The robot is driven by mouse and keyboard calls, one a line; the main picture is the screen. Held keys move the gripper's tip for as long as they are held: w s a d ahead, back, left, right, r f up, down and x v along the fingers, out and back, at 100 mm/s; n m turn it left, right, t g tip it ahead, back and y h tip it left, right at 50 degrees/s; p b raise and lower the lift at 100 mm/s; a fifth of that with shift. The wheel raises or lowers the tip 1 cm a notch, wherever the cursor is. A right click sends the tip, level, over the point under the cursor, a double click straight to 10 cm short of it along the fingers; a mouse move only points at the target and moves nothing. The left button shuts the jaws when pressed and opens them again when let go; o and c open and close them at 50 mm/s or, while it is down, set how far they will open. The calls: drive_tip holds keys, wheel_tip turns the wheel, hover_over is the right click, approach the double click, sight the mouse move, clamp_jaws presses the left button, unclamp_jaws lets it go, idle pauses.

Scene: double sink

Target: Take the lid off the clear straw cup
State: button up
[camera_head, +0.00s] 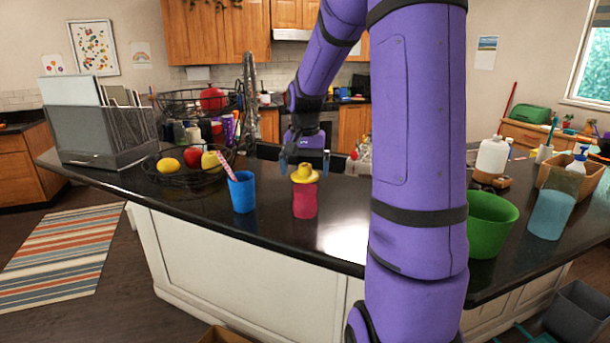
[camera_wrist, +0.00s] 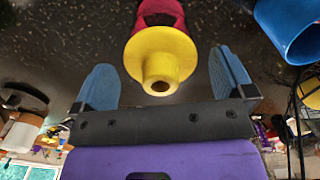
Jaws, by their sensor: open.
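A red cup (camera_head: 305,202) with a yellow lid (camera_head: 305,175) stands upright on the dark counter. The lid has a raised spout with a hole in its top, seen in the wrist view (camera_wrist: 160,58). No colourless cup shows; this is the lidded cup in view. My gripper (camera_head: 305,161) is open and empty just beyond the lid. In the wrist view the lid lies between its two blue fingers, with a gap on each side. Whether anything touches is hard to tell. The lower cup is partly hidden by the lid there.
A blue cup (camera_head: 242,192) with a striped straw stands close to the left. A wire fruit basket (camera_head: 185,178) is further left. A green bowl (camera_head: 490,222), a light-blue cup (camera_head: 551,213) and a white bottle (camera_head: 492,157) stand right. The counter's front edge is near.

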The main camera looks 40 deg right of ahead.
drive_tip(key=c, duration=1)
